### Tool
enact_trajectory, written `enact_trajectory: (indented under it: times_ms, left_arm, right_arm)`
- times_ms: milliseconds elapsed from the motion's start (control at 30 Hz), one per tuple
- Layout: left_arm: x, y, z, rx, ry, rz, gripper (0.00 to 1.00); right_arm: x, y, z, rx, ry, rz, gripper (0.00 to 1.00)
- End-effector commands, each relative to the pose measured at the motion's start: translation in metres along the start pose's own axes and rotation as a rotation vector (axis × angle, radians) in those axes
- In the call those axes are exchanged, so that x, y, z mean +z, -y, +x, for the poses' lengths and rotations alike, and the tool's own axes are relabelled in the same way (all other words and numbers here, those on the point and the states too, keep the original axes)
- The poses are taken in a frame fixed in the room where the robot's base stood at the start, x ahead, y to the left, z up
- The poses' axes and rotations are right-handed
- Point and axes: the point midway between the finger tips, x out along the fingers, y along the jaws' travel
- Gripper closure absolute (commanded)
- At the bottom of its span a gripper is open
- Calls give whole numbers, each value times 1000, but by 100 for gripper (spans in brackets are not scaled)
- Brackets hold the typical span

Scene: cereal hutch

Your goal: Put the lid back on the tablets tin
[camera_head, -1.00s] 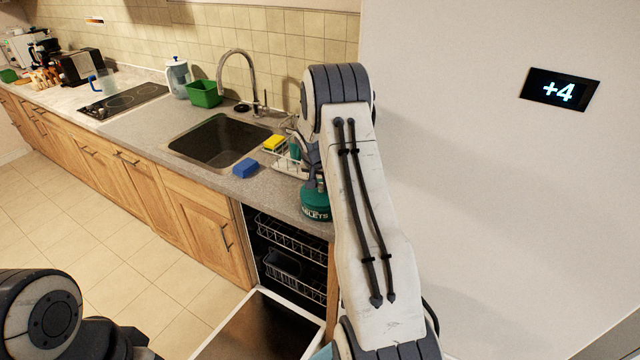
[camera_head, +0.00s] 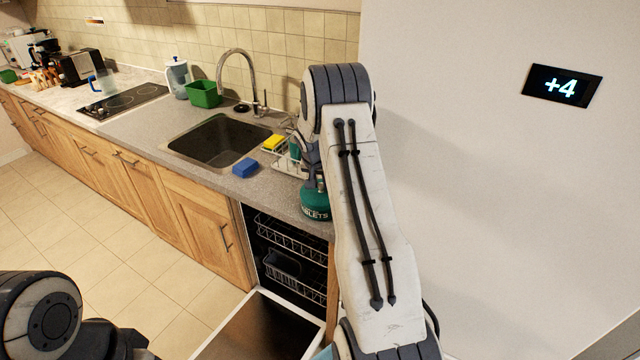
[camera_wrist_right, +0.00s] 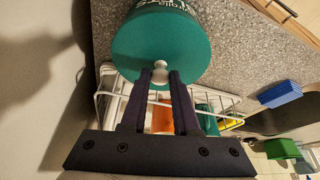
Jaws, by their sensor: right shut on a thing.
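The tablets tin (camera_head: 315,208) is teal with white lettering and stands at the right front end of the counter. In the right wrist view the teal round lid (camera_wrist_right: 148,45) covers the tin's top, and part of the tin's lettering (camera_wrist_right: 184,4) shows beyond its edge. My right gripper (camera_wrist_right: 161,76) is shut on the lid's pale knob. I cannot tell whether the lid is fully seated or slightly above the rim. In the head view my right arm partly hides the gripper and lid. My left gripper is out of view; only part of that arm shows at the lower left.
A white wire dish rack (camera_head: 288,163) stands close behind the tin. A yellow sponge (camera_head: 273,142), a blue block (camera_head: 245,168) and the sink (camera_head: 217,142) lie to the left. The dishwasher below is open (camera_head: 262,325). A white wall (camera_head: 480,180) rises at right.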

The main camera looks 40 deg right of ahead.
Motion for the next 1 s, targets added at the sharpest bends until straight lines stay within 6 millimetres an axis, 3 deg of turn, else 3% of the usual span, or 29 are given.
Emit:
enact_trajectory:
  times_ms: [933, 967, 1000]
  left_arm:
    - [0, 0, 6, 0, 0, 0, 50]
    - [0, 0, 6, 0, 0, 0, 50]
    - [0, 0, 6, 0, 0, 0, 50]
  right_arm:
    - [0, 0, 1, 0, 0, 1, 100]
    - [0, 0, 1, 0, 0, 0, 67]
    - [0, 0, 1, 0, 0, 0, 52]
